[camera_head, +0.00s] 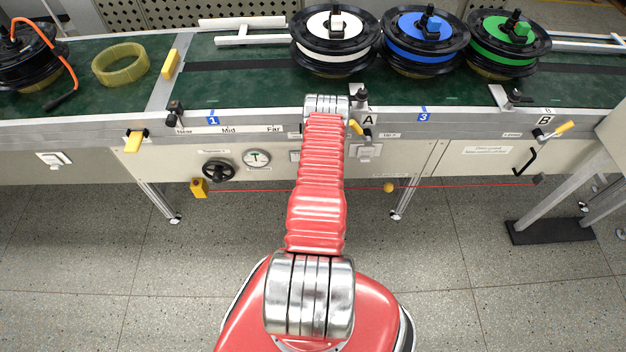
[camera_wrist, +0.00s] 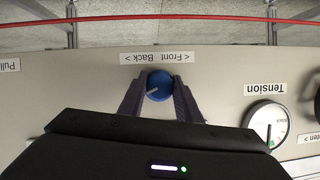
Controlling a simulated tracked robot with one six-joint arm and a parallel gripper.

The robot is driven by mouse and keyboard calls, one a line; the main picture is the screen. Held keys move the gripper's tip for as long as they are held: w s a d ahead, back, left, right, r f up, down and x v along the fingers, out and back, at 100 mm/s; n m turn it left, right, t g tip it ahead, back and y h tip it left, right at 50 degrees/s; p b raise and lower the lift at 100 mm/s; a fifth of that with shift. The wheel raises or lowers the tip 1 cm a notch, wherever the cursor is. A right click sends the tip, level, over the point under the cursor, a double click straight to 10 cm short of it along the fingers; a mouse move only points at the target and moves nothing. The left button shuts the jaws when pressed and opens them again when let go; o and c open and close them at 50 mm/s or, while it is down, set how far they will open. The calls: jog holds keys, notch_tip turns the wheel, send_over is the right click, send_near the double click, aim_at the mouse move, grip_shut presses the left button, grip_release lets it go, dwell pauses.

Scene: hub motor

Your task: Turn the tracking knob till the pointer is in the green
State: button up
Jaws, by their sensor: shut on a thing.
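A round blue knob (camera_wrist: 159,86) with a pale line on its face sits on the beige panel in the wrist view, beside a label (camera_wrist: 157,58) reading Front and Back. My gripper (camera_wrist: 160,88) is shut on this knob, one dark finger on each side. In the head view my red arm reaches to the conveyor front and hides the knob and my gripper. I see no green tracking scale or its pointer in either view.
A tension gauge (camera_wrist: 268,122) is right of the knob in the wrist view; in the head view the gauge (camera_head: 256,158) is left of my arm, beside a black handwheel (camera_head: 219,170). A red cord (camera_head: 450,186) runs below the panel.

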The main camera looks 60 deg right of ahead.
jog(key=shift+s+d+r, duration=0.1)
jog(key=shift+s+d, duration=0.05)
jog(key=shift+d, duration=0.05)
jog(key=o, duration=1.1)
jog(key=shift+a, duration=0.15)
jog(key=shift+c, duration=0.2)
jog(key=v, duration=1.3)
jog(key=shift+a, duration=0.3)
jog(key=shift+s, duration=0.1)
